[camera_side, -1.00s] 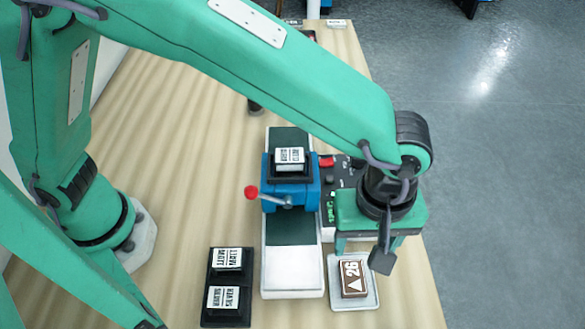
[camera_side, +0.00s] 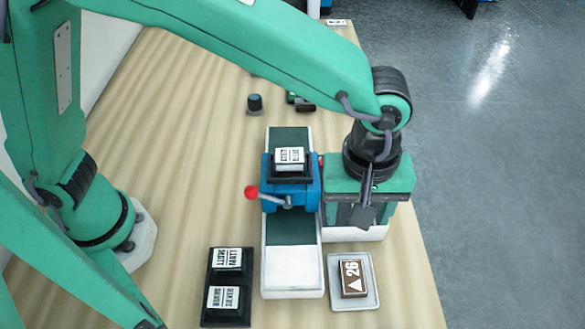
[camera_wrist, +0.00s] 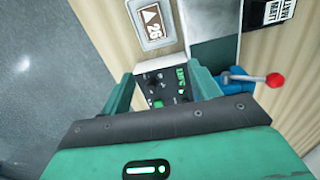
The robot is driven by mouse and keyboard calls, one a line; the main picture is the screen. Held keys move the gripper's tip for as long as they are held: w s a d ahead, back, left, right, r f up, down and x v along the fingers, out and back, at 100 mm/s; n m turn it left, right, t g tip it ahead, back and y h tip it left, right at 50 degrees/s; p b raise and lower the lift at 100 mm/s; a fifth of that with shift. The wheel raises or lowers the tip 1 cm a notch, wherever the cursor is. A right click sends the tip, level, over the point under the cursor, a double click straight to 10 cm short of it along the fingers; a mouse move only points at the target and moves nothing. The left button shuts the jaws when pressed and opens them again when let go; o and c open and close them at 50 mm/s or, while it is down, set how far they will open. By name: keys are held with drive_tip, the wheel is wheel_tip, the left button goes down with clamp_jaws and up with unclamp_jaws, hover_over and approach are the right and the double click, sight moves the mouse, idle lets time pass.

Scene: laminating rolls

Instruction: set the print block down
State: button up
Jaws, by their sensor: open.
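The brown print block marked with a triangle and 26 (camera_side: 354,277) lies flat in a pale grey tray (camera_side: 337,302) at the front right of the table. It also shows at the top of the wrist view (camera_wrist: 152,22). My gripper (camera_side: 362,212) is open and empty, behind the block and apart from it. It is over the black control panel. In the wrist view, my gripper's two green fingers (camera_wrist: 163,82) stand wide apart, with the panel (camera_wrist: 165,83) visible between them. The side view hides most of the panel behind my gripper.
A blue press (camera_side: 291,190) with a red-knobbed lever (camera_side: 252,193) straddles a green and white bed (camera_side: 293,268) left of my gripper. A black-and-white block (camera_side: 290,157) sits on the press. A black rack (camera_side: 226,320) holds two labelled blocks at front left. The right table edge is near.

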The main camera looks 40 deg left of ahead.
drive_tip(key=w+a+r+m+t, duration=0.1)
drive_tip(key=a+r, duration=0.2)
drive_tip(key=a, duration=0.3)
drive_tip(key=w+a+r+m+h, duration=0.1)
drive_tip(key=a+r, duration=0.2)
drive_tip(key=a, duration=0.4)
drive_tip(key=w+a+r+m+t, duration=0.1)
drive_tip(key=a+r+m, duration=0.15)
drive_tip(key=a, duration=0.35)
drive_tip(key=s+a+m+t, duration=0.1)
drive_tip(key=s+a, duration=0.3)
drive_tip(key=a, duration=0.4)
drive_tip(key=s+a+m+t+y, duration=0.1)
drive_tip(key=s+a+m+t, duration=0.1)
drive_tip(key=s+a, duration=0.3)
drive_tip(key=a+r+m, duration=0.1)
drive_tip(key=a, duration=0.3)
drive_tip(key=shift+s, duration=0.3)
